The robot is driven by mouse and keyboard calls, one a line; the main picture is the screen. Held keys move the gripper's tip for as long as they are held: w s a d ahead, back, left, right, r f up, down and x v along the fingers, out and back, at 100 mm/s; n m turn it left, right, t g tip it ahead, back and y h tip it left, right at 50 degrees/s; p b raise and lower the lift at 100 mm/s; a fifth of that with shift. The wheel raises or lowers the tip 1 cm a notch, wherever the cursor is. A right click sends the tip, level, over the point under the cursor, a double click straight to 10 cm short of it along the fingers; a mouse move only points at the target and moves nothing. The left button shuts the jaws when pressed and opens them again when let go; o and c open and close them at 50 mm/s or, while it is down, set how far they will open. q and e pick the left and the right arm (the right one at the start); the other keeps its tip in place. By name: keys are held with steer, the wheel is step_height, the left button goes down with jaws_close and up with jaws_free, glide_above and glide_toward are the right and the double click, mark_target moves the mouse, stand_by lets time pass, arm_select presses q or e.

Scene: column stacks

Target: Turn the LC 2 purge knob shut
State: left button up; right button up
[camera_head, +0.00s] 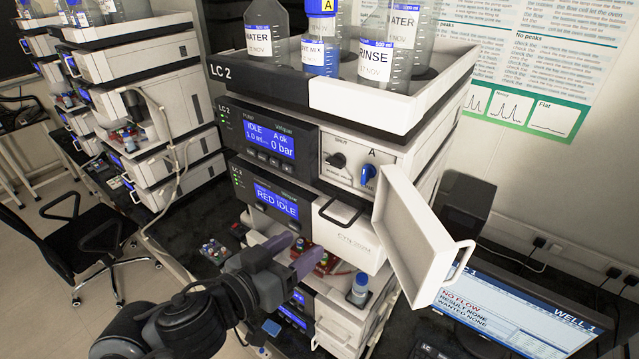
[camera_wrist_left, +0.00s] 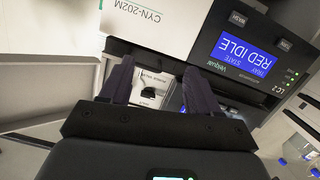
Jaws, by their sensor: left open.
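The LC 2 stack (camera_head: 270,75) stands in the middle of the head view. Its pump panel carries a black knob (camera_head: 336,160) with small lettering around it and a blue knob (camera_head: 368,174) under a letter A. Which is the purge knob, and its exact setting, I cannot read for sure. The pump display (camera_head: 268,140) reads IDLE and 0 bar. My left gripper (camera_head: 292,250) is open, below and left of the knobs, in front of the lower tray module, touching neither knob. Its open fingers also show in the left wrist view (camera_wrist_left: 157,85). My right gripper is not in view.
A white door (camera_head: 415,240) swings out to the right below the knobs. A white drawer front (camera_head: 348,236) with a black handle sits above my gripper. Bottles (camera_head: 322,45) stand in the top tray. A monitor (camera_head: 520,310) reading NO FLOW stands at lower right.

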arm_select(q)
steer(key=m+t+b, duration=0.1)
steer(key=t, duration=0.1)
glide_toward(333, 165)
steer(key=s+a, duration=0.2)
steer(key=shift+h, duration=0.3)
steer(key=x, duration=1)
steer(key=shift+p, duration=0.35)
steer(key=shift+w+d+f, duration=0.15)
steer(key=shift+w+d, duration=0.25)
steer(key=shift+w, duration=0.05)
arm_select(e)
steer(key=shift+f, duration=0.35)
arm_select(q)
steer(key=c, duration=1)
steer(key=shift+m, duration=0.3)
steer(key=shift+c, duration=0.2)
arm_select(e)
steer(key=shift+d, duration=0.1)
